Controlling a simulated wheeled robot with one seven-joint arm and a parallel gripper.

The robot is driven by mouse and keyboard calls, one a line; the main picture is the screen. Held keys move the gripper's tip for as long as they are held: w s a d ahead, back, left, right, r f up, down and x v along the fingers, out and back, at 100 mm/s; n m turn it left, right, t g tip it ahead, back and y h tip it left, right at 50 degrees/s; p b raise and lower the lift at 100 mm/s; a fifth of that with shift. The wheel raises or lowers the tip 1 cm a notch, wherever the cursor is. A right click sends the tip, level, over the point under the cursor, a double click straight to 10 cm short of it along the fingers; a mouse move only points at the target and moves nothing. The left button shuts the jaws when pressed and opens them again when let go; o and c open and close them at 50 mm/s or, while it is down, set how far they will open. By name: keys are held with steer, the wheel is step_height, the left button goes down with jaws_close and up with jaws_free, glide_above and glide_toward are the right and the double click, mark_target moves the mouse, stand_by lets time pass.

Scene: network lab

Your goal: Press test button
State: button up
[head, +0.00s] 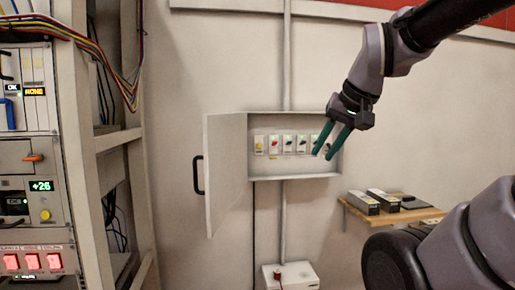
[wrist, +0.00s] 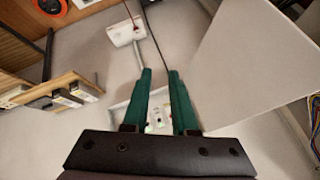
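An open grey wall box (head: 292,178) holds a row of several small modules, with its door (head: 226,175) swung out to the left. Another yellow button (head: 45,215) is on the rack at the left. I cannot read which one is labelled test. My gripper (head: 323,155) is in front of the right part of the box, its green fingers apart and empty. In the wrist view the open fingers (wrist: 159,72) frame part of the box (wrist: 158,116); the yellow button cannot be made out there.
The equipment rack (head: 70,150) with loose cables fills the left side. A wooden shelf (head: 400,216) with dark boxes is at lower right. A white box (head: 290,276) with a red-topped part sits below the wall box. The wall between is clear.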

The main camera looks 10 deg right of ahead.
steer(key=shift+c, duration=0.3)
jaws_close()
